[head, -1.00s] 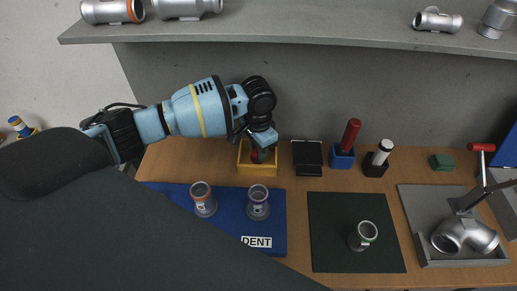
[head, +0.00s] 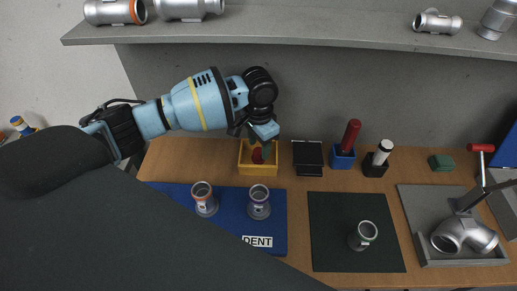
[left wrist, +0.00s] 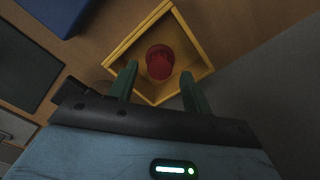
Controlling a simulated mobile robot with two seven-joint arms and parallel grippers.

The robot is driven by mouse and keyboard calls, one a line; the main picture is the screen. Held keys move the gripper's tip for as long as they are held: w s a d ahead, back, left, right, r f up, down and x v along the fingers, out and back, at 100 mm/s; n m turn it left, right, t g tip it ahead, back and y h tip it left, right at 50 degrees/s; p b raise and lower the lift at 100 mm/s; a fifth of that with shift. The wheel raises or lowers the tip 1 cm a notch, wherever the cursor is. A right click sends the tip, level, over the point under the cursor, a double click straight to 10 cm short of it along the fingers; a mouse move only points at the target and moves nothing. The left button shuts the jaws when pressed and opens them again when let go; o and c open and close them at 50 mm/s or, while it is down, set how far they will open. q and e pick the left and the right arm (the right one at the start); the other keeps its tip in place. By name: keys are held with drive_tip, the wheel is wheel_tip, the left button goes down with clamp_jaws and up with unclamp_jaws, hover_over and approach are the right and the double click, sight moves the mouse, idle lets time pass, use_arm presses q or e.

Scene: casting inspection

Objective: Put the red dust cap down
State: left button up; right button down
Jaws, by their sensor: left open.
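The red dust cap (left wrist: 160,62) lies inside the yellow open box (left wrist: 190,45). In the head view the cap (head: 257,156) shows partly, in the yellow box (head: 258,171) at the back of the table. My left gripper (left wrist: 158,90) is open above the box, its two green fingers apart and the cap between and beyond them. In the head view my left gripper (head: 262,134) hangs over the back of the box. Whether the fingers touch the cap I cannot tell. My right gripper is not in view.
A blue mat marked DENT (head: 230,234) holds two metal fittings in front of the box. A black box (head: 307,157) stands close right, then red-handled and white-handled tools in holders. A dark mat (head: 330,230) holds one fitting. A shelf (head: 300,32) runs above.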

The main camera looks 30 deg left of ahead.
sight(259, 150)
use_arm(q)
wheel_tip(259, 150, up, 5)
drive_tip(key=shift+r, duration=0.1)
